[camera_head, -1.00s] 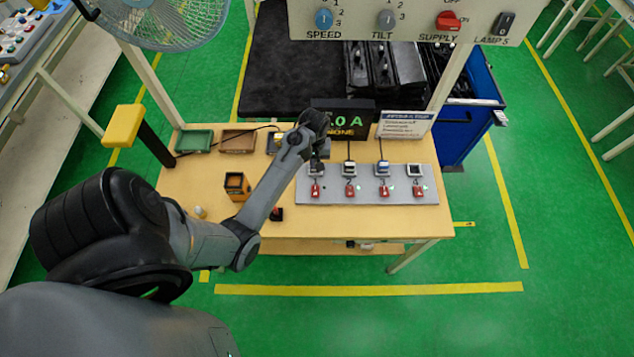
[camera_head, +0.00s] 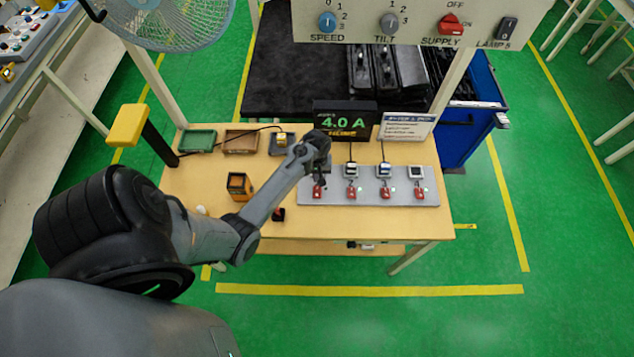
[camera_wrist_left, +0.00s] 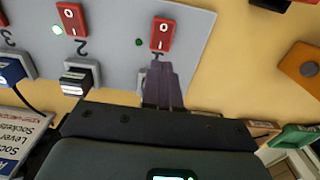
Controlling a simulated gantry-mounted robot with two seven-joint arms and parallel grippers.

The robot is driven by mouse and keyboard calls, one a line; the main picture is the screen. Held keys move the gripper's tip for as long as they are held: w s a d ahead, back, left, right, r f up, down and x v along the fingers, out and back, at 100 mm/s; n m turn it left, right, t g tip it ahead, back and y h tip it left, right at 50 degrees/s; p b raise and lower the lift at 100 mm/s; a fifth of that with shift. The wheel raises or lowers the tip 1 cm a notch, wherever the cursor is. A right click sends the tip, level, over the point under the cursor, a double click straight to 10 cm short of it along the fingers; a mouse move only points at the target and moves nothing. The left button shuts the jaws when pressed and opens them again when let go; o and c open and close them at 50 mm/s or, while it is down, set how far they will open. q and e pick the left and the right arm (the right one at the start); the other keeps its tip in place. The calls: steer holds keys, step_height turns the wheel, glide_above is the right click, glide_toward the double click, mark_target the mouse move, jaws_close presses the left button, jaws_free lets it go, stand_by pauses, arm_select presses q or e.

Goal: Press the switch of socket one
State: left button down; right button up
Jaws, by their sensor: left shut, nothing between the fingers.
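A grey socket panel (camera_head: 372,199) lies on the workbench with a row of sockets and red rocker switches. The switch of socket one (camera_head: 319,192) is the leftmost; in the left wrist view (camera_wrist_left: 163,34) it is marked I and O. The green lamp beside it (camera_wrist_left: 139,42) looks dark. My left gripper (camera_head: 322,175) is shut and empty over the socket one column. In the left wrist view its fingertips (camera_wrist_left: 162,66) are just short of the switch, over the printed 1; contact cannot be told. Socket one is mostly hidden behind the fingers. My right gripper is not in view.
Switch two (camera_wrist_left: 72,19) has a lit lamp beside it. A display (camera_head: 345,122) reading 4.0 A and a sign (camera_head: 407,126) stand behind the panel. Small trays (camera_head: 240,142) line the back left. An orange-and-black box (camera_head: 239,186) stands left of my forearm.

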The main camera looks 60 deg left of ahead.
mark_target(317, 187)
arm_select(q)
steer(key=shift+f, duration=2.9)
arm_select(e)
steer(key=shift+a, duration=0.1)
arm_select(q)
steer(key=shift+w+d+f+b, duration=0.1)
steer(key=shift+w+f+b, duration=0.2)
steer(key=shift+b, duration=0.2)
steer(key=shift+s+a+r, duration=0.1)
steer(key=shift+s+a, duration=0.15)
steer(key=shift+d, duration=0.1)
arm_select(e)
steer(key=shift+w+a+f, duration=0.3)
arm_select(q)
steer(key=shift+s+d+r+p, duration=0.1)
steer(key=shift+d+r+p, duration=0.05)
steer(key=shift+p, duration=0.4)
steer(key=shift+s+d+r+p, duration=0.25)
steer(key=shift+d+p, duration=0.25)
steer(key=shift+p, duration=0.2)
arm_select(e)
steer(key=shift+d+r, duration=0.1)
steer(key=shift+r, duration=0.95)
arm_select(q)
steer(key=shift+f, duration=0.1)
